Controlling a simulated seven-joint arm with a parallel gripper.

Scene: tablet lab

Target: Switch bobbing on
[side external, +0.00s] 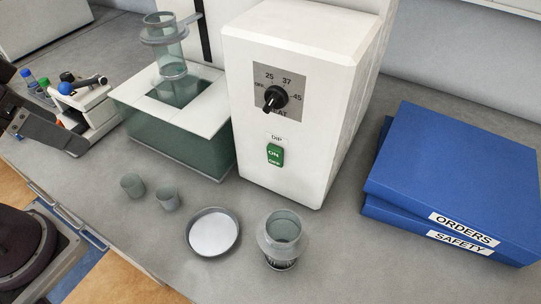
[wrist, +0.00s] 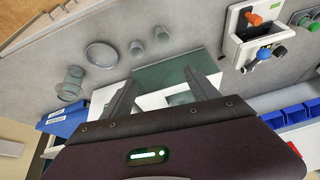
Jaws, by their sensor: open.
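The white control unit (side external: 255,55) stands at the centre of the bench in the side view. On its front is a green rocker switch (side external: 274,155) marked ON above and OFF below, under a DIP label (side external: 278,138). I cannot tell which half is pressed in. A black heat knob (side external: 275,97) sits above the switch. Left of the unit is the green-tinted water bath (side external: 175,150), with a clear basket (side external: 165,45) above its opening. In the wrist view my gripper (wrist: 159,77) is open and empty over the bath area, apart from the switch, which is hidden there.
Two small cups (side external: 132,186), a round dish (side external: 212,232) and a basket-like vessel (side external: 283,240) stand in front of the unit. Blue binders (side external: 455,170) lie at right. Bare bench lies between the unit and binders.

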